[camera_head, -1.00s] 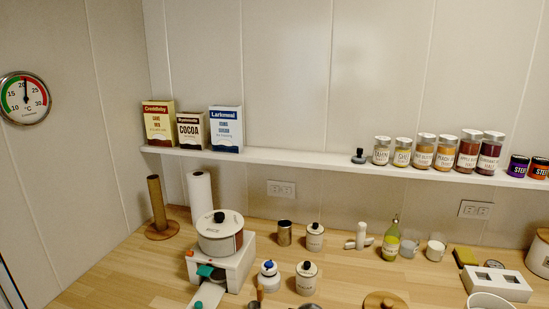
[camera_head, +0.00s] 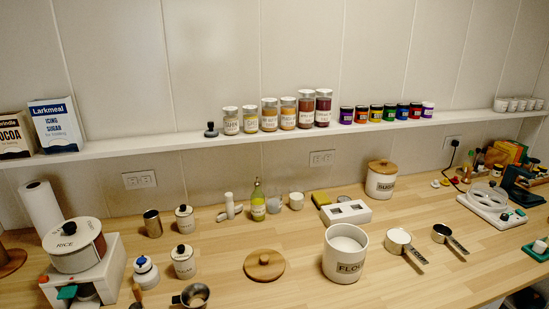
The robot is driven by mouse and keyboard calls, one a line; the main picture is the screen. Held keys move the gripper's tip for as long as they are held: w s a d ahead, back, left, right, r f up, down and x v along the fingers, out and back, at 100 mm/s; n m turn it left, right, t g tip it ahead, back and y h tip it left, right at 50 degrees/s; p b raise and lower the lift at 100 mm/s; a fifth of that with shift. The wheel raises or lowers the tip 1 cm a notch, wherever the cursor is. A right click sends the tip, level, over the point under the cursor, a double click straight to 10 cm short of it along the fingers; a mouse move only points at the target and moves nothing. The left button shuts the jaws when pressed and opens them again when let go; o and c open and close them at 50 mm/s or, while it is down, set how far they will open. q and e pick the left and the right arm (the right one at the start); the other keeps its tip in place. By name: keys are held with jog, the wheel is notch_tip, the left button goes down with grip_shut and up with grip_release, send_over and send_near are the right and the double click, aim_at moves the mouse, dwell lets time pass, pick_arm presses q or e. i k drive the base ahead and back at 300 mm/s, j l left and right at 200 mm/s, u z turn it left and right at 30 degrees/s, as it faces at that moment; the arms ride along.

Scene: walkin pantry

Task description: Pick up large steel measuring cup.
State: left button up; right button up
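A steel measuring cup (camera_head: 397,243) with a long handle and pale contents lies on the counter right of the white flour canister (camera_head: 344,255). A second steel measuring cup (camera_head: 442,234) with a dark inside and a long handle lies farther right. A round metal cup or scoop (camera_head: 193,297) with brownish contents shows at the bottom edge, partly cut off. I cannot tell for sure which of these is the large one. A handleless steel tumbler (camera_head: 153,224) stands at the back left. Neither of my grippers is in view.
A wooden lid (camera_head: 264,266) lies left of the flour canister. A lidded canister (camera_head: 381,181), a white block (camera_head: 346,211) and a green-yellow bottle (camera_head: 258,203) stand behind. A kitchen scale (camera_head: 492,204) is at right. A shelf (camera_head: 300,133) holds jars.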

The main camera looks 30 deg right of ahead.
aim_at(398, 241)
jog(key=z, duration=1.85)
